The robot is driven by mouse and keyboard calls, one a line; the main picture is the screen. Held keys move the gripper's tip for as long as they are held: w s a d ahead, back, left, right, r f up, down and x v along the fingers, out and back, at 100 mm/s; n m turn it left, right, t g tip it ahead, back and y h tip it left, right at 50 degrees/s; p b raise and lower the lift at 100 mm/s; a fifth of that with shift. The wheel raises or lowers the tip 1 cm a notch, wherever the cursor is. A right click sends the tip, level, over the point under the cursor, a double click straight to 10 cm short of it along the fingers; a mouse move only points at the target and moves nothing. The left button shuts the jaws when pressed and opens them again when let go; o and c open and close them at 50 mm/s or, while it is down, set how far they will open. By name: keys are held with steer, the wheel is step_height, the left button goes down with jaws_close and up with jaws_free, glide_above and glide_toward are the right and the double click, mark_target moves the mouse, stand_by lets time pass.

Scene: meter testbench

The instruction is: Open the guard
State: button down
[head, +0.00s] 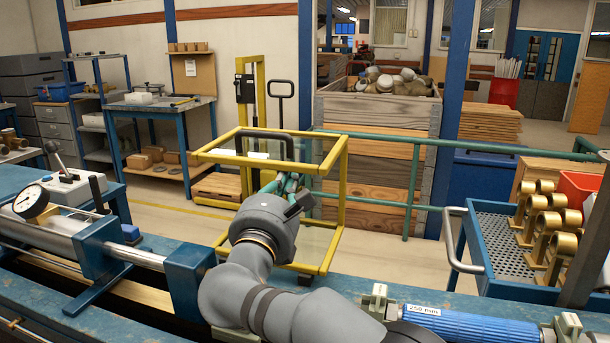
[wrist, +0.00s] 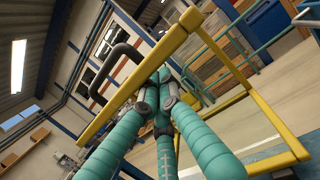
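The guard (head: 330,240) is a yellow frame with clear panels, standing behind the blue bench in the head view. Its yellow top bar crosses the wrist view (wrist: 178,38). A black arched handle (head: 265,133) is on the guard's top; it also shows in the wrist view (wrist: 113,62), left of the fingertips. My gripper (head: 281,183) is in front of the guard, below the handle's right end. In the wrist view, its teal fingers (wrist: 160,75) converge with their tips close together beside the yellow bar. No object shows between them. Whether they touch the bar cannot be told.
A blue bench with a cylinder and dial gauge (head: 31,202) is at left. A blue cylinder (head: 465,325) lies at front right. A blue cart (head: 492,235) with brass parts is at right. A green railing (head: 415,185) and wooden crate (head: 330,108) stand behind the guard.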

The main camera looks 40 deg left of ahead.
steer(key=shift+r, duration=0.15)
steer(key=w+a+f, duration=0.2)
steer(key=w+f, duration=0.1)
steer(key=f+b+v, duration=0.1)
steer(key=b+v, duration=0.3)
steer(key=v, duration=1.6)
steer(key=shift+w+f, duration=0.3)
steer(key=shift+f, duration=0.1)
steer(key=shift+w, duration=0.1)
steer(key=w+a+r+p, duration=0.2)
steer(key=w+a+r, duration=0.1)
steer(key=w, duration=0.4)
steer(key=w+a+r+p, duration=0.1)
steer(key=w+a+r, duration=0.3)
steer(key=w, duration=0.3)
steer(key=shift+a+r+p, duration=0.15)
steer(key=shift+r+p, duration=0.25)
steer(key=shift+r, duration=0.25)
steer(key=shift+w+r, duration=0.1)
